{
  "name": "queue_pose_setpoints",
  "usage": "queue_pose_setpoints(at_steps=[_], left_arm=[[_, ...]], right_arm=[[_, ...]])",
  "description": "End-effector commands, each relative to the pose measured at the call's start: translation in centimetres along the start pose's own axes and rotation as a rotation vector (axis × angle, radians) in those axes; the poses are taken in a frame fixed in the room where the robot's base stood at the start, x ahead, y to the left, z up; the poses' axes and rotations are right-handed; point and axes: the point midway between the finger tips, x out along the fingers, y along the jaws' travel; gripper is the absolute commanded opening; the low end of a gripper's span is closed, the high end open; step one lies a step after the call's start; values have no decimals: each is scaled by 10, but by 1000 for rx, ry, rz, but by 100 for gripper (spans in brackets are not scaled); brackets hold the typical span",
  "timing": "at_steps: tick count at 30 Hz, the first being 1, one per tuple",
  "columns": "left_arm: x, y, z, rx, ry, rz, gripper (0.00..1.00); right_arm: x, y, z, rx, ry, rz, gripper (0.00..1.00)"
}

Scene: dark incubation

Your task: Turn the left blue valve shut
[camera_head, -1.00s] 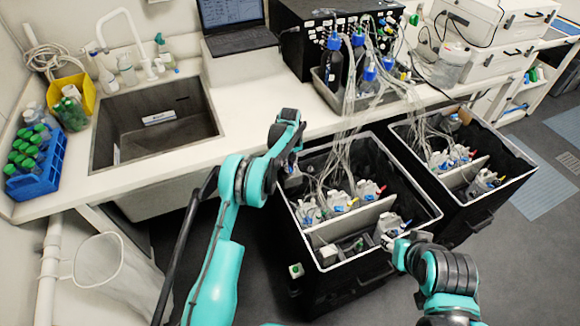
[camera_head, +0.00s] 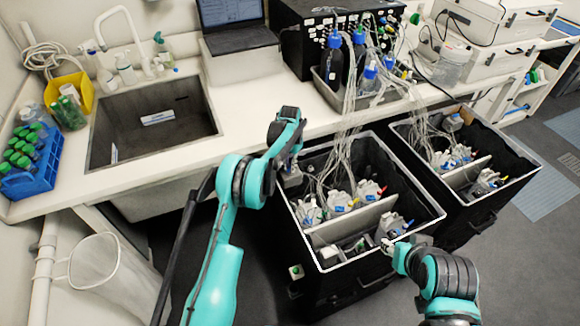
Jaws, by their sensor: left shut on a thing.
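The near black bin (camera_head: 345,287) with a white rim stands below the bench. In it are several grey-white units with small blue and red valves. A blue valve (camera_head: 308,222) shows on the leftmost unit (camera_head: 311,211). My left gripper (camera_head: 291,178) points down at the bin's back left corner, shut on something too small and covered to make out. Whether that is a blue valve cannot be told. My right gripper (camera_head: 387,244) is at the bin's front right rim, close to a unit with a blue valve (camera_head: 396,232); its fingers are too small to read.
A second black bin (camera_head: 505,197) with similar units stands to the right. Clear tubes run from the bottles (camera_head: 333,62) on the bench down into both bins. A sink (camera_head: 155,125), a blue tube rack (camera_head: 40,172) and a laptop (camera_head: 230,20) are on the bench.

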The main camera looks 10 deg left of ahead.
Motion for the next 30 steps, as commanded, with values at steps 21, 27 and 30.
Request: queue_pose_setpoints(at_steps=[21, 27, 30], left_arm=[[0, 0, 0, 277, 1, -1, 0], [0, 0, 0, 278, 1, -1, 0], [0, 0, 0, 278, 1, -1, 0]], right_arm=[[3, 0, 2, 0, 0, 0, 40], [3, 0, 2, 0, 0, 0, 40], [3, 0, 2, 0, 0, 0, 40]])
